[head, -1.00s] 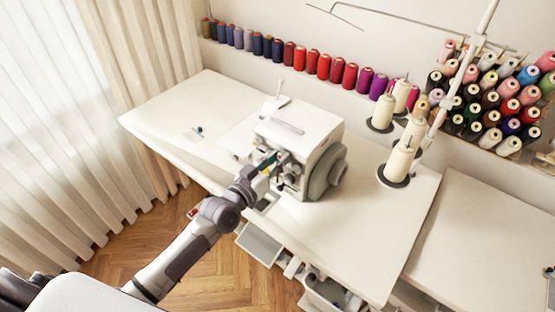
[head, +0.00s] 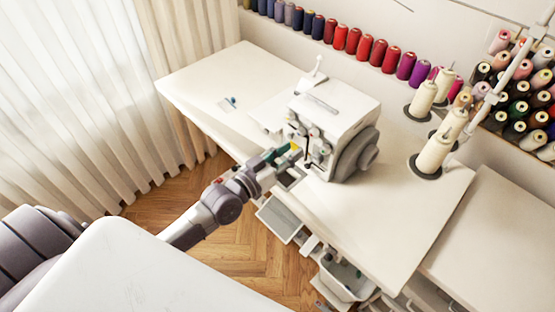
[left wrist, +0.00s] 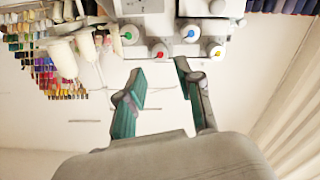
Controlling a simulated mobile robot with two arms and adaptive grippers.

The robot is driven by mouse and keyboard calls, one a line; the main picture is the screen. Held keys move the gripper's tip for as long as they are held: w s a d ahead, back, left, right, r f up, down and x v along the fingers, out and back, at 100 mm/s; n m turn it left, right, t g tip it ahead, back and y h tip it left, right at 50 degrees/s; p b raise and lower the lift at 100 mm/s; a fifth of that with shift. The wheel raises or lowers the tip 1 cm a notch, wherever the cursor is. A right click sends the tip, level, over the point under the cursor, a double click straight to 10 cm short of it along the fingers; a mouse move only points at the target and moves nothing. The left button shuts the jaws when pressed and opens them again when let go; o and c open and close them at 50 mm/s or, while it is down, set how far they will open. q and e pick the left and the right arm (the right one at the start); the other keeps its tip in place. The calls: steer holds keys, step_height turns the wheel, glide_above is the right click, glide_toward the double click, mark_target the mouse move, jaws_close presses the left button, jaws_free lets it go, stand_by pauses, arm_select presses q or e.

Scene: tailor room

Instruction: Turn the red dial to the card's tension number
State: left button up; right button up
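The white sewing machine (head: 335,105) stands on the table, its front with small coloured dials facing my left arm. In the left wrist view a red dial (left wrist: 160,52) sits on the machine front between a green dial (left wrist: 129,35) and a blue dial (left wrist: 190,33). My left gripper (head: 288,163) is just in front of the machine. Its two green-padded fingers are apart and empty in the left wrist view (left wrist: 160,67), with the red dial beyond the gap. No card with a readable number shows. My right gripper is not in view.
Cream thread cones (head: 435,153) stand right of the machine. A small blue item (head: 230,102) lies on the table's (head: 200,75) otherwise clear left part. An open drawer (head: 278,220) sits below the table edge. Spools line the wall.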

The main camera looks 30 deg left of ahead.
arm_select(q)
steer(key=shift+v, duration=2.4)
steer(key=shift+f, duration=0.1)
steer(key=s+a+f+g+y, duration=0.2)
steer(key=s+f, duration=0.1)
steer(key=f, duration=0.8)
steer(key=s+a+f+g+y, duration=0.1)
steer(key=s+a+f+g, duration=0.2)
steer(key=f, duration=0.8)
steer(key=s+a+f+g+y, duration=0.15)
steer(key=s+f, duration=0.25)
steer(key=f, duration=0.7)
steer(key=s+d+f+g, duration=0.1)
steer(key=s+f+g, duration=0.2)
steer(key=s+f, duration=0.3)
steer(key=s+d+f+m+g+y, duration=0.1)
steer(key=s+f, duration=0.5)
steer(key=s, duration=0.7)
steer(key=s+d+f+g, duration=0.2)
steer(key=s+f+g, duration=0.3)
steer(key=s, duration=0.5)
steer(key=shift+d+f+y, duration=0.25)
steer(key=shift+f+y, duration=0.1)
steer(key=shift+f, duration=0.35)
steer(key=shift+g, duration=0.25)
